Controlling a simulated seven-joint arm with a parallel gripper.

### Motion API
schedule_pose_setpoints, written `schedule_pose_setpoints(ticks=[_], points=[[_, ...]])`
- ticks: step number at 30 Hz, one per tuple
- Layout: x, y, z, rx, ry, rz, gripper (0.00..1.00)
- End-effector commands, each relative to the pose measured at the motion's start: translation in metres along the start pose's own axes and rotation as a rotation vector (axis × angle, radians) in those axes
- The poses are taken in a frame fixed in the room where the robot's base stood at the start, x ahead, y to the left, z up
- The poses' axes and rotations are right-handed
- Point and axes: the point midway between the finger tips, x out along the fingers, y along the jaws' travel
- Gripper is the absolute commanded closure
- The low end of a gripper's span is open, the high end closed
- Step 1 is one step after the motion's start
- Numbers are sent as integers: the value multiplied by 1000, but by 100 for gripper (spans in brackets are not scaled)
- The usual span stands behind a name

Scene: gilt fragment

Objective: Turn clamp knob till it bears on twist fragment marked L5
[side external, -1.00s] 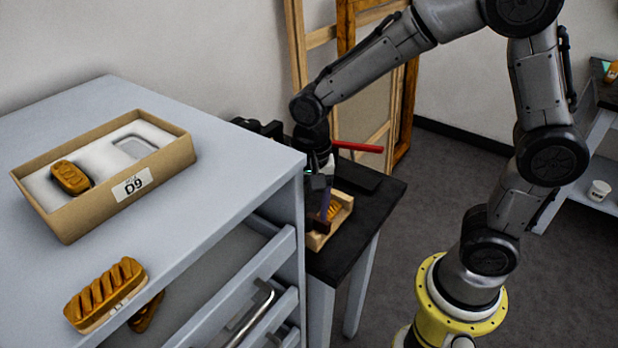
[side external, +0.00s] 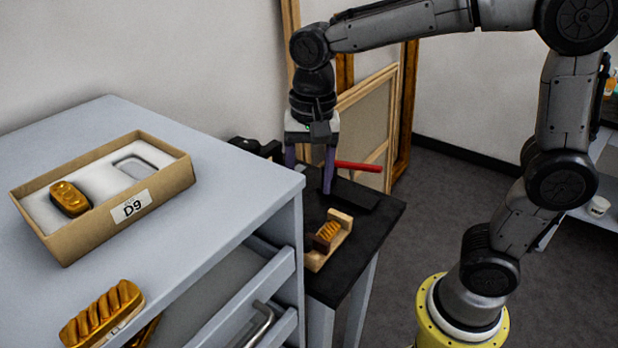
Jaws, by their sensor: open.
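My gripper (side external: 309,178) is open, with its two purple fingers pointing down over the black bench (side external: 372,222). The left fingertip is partly hidden by the grey cabinet. A red bar (side external: 358,166) shows just right of the right finger and may belong to the clamp; I cannot make out a knob. A gold twist fragment (side external: 328,232) sits in a pale wooden holder (side external: 342,220) on the bench, below and apart from the gripper. No L5 mark is readable on it.
The grey cabinet (side external: 235,195) stands at left, with a drawer (side external: 225,285) open. Frames (side external: 375,110) lean against the wall behind the bench.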

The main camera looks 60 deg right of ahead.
Motion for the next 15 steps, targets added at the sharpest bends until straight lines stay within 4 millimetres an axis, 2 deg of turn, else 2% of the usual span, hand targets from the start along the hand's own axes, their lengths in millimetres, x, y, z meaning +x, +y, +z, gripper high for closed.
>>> schedule_pose_setpoints(ticks=[4, 7, 11, 15], points=[[0, 0, 0, -27, 0, 0, 38], [0, 0, 0, -129, 0, 1, 38], [0, 0, -1, -386, 2, 4, 38], [0, 0, -2, -720, 5, 11, 38]])
